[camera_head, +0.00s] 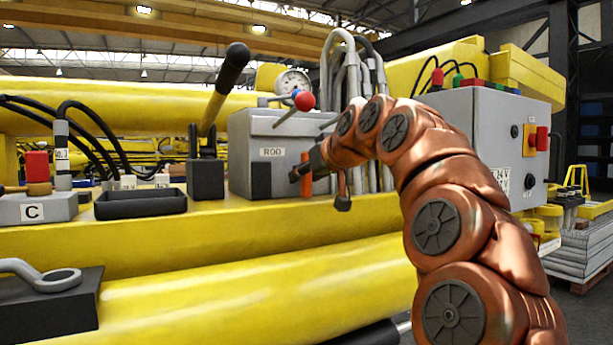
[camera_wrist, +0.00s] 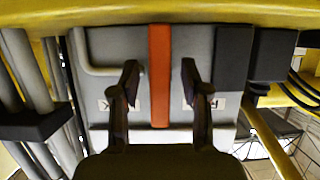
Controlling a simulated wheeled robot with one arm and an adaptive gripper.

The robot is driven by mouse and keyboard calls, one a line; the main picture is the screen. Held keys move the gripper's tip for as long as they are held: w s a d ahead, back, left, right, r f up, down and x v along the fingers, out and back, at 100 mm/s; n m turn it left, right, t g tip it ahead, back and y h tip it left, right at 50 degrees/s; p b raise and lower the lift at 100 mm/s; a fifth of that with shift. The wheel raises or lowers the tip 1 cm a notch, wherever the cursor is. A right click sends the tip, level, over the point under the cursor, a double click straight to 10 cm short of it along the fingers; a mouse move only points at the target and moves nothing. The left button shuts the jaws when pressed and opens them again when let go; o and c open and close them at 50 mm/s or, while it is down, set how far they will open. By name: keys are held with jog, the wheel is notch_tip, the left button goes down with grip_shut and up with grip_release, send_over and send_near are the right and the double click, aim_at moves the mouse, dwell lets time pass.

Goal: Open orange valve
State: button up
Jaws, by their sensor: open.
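The orange valve handle (camera_head: 306,176) is a narrow upright bar on the front of the grey box (camera_head: 285,128) labelled ROD. In the wrist view the handle (camera_wrist: 160,75) runs as a long orange strip down the middle of the picture. My gripper (camera_head: 317,184) is open at the front of the box. In the wrist view my gripper (camera_wrist: 160,82) has one finger on each side of the handle, with a visible gap on both sides. The fingers partly cover pale labels on the box. How deep the fingertips reach around the handle is hard to tell.
A lever with a red ball (camera_head: 303,101) and a gauge (camera_head: 293,82) sit on top of the box. Grey hoses (camera_head: 352,75) rise behind my arm. A black-handled lever (camera_head: 222,85) and a black tray (camera_head: 140,203) are left. A grey control box (camera_head: 500,135) stands right.

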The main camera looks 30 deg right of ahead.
jog(key=v, duration=1.1)
jog(key=shift+s, duration=0.25)
